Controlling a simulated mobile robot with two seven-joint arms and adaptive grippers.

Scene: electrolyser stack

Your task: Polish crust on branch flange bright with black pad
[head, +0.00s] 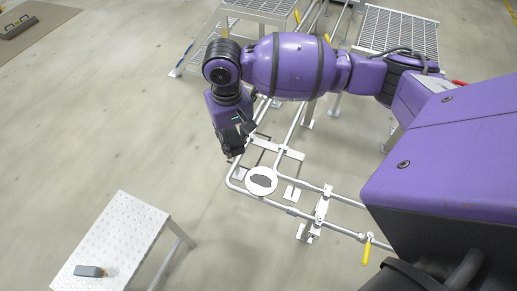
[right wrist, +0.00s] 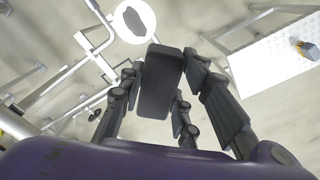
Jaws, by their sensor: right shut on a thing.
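The branch flange (head: 260,181) is a round white disc on the pale pipework, with a dark grey crust patch on its face. It also shows at the top of the right wrist view (right wrist: 134,22), patch included. My right gripper (head: 235,145) is up and left of the flange in the head view, pointing down. In the right wrist view its fingers (right wrist: 155,98) are shut on the black pad (right wrist: 162,80), a dark oblong block. The pad appears apart from the flange. In the head view I cannot tell the pad from the dark fingers. My left gripper is not in view.
A white perforated bench (head: 122,240) at lower left carries a small grey block with a yellowish end (head: 91,271). A yellow valve handle (head: 366,251) hangs off the pipe right of the flange. Grated steps (head: 398,30) stand behind.

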